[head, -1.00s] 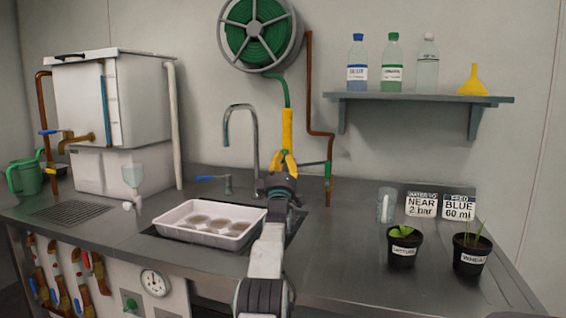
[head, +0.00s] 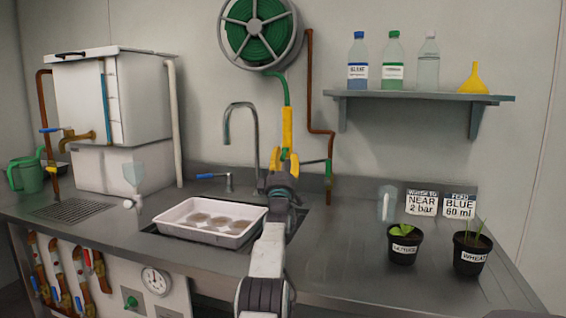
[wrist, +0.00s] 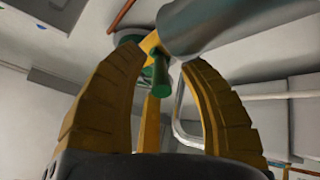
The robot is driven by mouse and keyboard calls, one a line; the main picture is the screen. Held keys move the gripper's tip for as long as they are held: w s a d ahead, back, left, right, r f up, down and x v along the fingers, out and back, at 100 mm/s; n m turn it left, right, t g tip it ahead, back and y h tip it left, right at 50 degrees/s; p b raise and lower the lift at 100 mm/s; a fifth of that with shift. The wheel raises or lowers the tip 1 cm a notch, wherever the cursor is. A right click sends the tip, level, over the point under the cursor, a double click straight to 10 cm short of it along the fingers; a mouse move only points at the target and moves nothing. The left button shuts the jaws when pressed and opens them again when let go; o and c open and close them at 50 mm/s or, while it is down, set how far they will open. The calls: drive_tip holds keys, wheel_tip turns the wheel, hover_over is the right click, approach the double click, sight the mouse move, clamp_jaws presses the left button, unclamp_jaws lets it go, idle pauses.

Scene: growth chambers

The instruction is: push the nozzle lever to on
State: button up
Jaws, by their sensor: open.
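The yellow nozzle wand (head: 287,125) hangs upright on the green hose below the reel. In the wrist view, the yellow nozzle body (wrist: 152,115) stands beyond my fingers, with a broad grey cone (wrist: 215,25) at the top. A short green lever (wrist: 161,70) juts towards the camera, between and slightly beyond my fingertips. My gripper (head: 283,160) is open, with its yellow fingers around the lower end of the wand in the head view. It also shows in the wrist view (wrist: 165,60). I cannot tell whether either finger touches the lever.
A hose reel (head: 261,30) is on the wall. A chrome faucet (head: 239,106) stands just left of my gripper, and a copper pipe (head: 331,150) runs on the right. Potted plants (head: 402,246) stand on the right counter.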

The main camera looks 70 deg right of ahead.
drive_tip(key=shift+a, duration=0.1)
drive_tip(key=v, duration=0.7)
drive_tip(key=shift+f, duration=0.15)
idle(0.6)
idle(0.7)
